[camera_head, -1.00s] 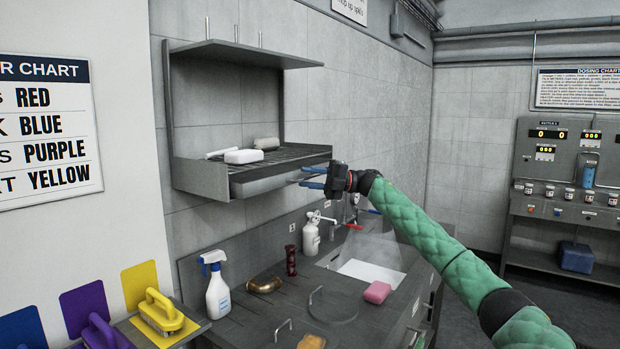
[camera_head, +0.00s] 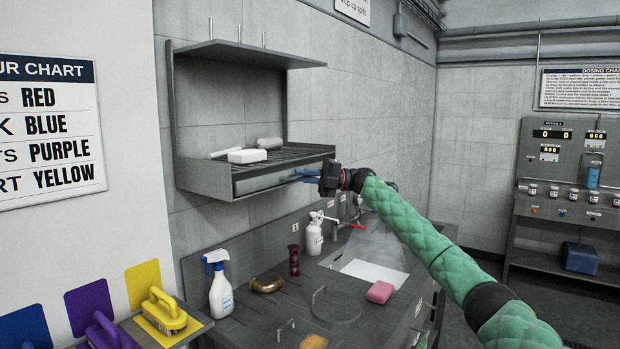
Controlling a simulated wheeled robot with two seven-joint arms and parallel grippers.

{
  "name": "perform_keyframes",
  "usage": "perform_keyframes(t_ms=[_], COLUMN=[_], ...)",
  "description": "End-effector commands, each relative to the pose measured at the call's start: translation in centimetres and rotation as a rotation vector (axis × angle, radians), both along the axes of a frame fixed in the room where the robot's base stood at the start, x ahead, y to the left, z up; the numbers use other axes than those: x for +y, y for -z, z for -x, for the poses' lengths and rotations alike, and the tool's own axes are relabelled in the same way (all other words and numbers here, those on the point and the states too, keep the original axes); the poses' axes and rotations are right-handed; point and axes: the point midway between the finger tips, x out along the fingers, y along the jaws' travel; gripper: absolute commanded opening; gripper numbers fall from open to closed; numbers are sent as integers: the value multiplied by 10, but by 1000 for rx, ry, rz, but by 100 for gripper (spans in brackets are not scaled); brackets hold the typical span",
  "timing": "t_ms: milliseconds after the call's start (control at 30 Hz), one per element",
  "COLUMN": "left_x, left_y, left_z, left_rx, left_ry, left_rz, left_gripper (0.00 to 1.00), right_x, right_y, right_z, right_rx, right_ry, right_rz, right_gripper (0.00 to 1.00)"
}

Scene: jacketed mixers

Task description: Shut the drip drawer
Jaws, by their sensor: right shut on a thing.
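The drip drawer (camera_head: 262,182) is the grey front under the slatted shelf of the wall rack. It sits close below the rack's front edge; how far it stands out is hard to tell. My right gripper (camera_head: 306,174) reaches in from the right at the drawer's front. Its blue fingers are together, shut on what looks like the drawer's handle, which they mostly hide. My left gripper is not in view.
The wall rack (camera_head: 205,180) holds white items, including a block (camera_head: 247,156). Below, the counter carries a spray bottle (camera_head: 220,290), a brass piece (camera_head: 266,285), a white dispenser bottle (camera_head: 314,236) and a pink sponge (camera_head: 379,292). Open space lies between rack and counter.

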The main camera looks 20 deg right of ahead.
Motion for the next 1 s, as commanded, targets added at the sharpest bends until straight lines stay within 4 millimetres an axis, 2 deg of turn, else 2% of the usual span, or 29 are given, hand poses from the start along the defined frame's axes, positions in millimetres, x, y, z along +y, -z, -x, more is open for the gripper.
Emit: perform_keyframes(t_ms=[200, 233, 333, 833, 1000], left_x=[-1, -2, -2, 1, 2], left_y=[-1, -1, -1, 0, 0], left_z=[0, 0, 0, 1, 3], left_rx=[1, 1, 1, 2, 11], left_ry=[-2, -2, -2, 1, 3], left_rz=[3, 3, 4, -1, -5], left_gripper=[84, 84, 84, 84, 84], right_x=[1, 1, 1, 0, -8], right_y=[0, 0, 0, 0, 3], right_z=[-1, -1, -1, -1, 0], right_rx=[0, 0, 0, 0, 0], right_ry=[2, 2, 2, 2, 4], right_rz=[0, 0, 0, 0, -1], right_gripper=[0, 11, 30, 30, 30])
